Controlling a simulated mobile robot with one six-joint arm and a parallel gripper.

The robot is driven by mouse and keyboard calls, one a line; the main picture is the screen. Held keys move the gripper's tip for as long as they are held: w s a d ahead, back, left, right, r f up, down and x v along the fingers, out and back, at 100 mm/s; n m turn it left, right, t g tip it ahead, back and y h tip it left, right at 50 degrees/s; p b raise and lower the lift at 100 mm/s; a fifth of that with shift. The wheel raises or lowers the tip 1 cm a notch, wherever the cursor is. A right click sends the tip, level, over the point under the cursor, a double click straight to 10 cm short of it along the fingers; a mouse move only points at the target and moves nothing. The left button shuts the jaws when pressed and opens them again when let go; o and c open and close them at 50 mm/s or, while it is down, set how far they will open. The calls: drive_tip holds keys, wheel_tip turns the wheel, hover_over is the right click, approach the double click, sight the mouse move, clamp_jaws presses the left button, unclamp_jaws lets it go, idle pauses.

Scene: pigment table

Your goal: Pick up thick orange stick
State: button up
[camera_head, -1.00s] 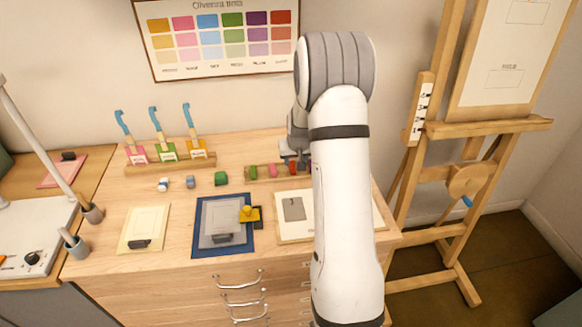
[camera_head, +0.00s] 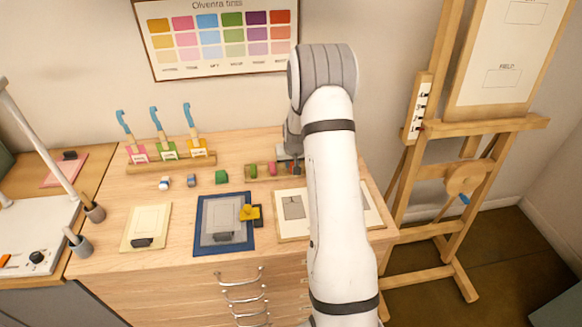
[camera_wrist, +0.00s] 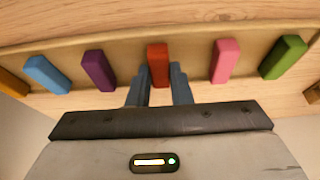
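In the wrist view, a row of thick sticks lies in a shallow wooden tray (camera_wrist: 195,50). A yellow-orange stick (camera_wrist: 12,84) is cut off at the left edge. A red-orange stick (camera_wrist: 158,58) lies in the middle. My gripper (camera_wrist: 160,74) is open, with one blue-grey finger on each side of the lower end of the red-orange stick. Small gaps seem to show beside it; contact is unclear. In the head view, my gripper (camera_head: 290,166) is over the tray (camera_head: 262,177), and my arm hides its right part, including the yellow-orange stick.
Blue (camera_wrist: 46,74), purple (camera_wrist: 98,70), pink (camera_wrist: 225,60) and green (camera_wrist: 284,57) sticks flank the red-orange one. A paper board (camera_head: 294,207) lies in front.

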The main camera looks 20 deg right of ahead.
clamp_jaws()
drive_tip(key=shift+r, duration=0.1)
wheel_tip(320, 180, up, 10)
drive_tip(key=b, duration=0.2)
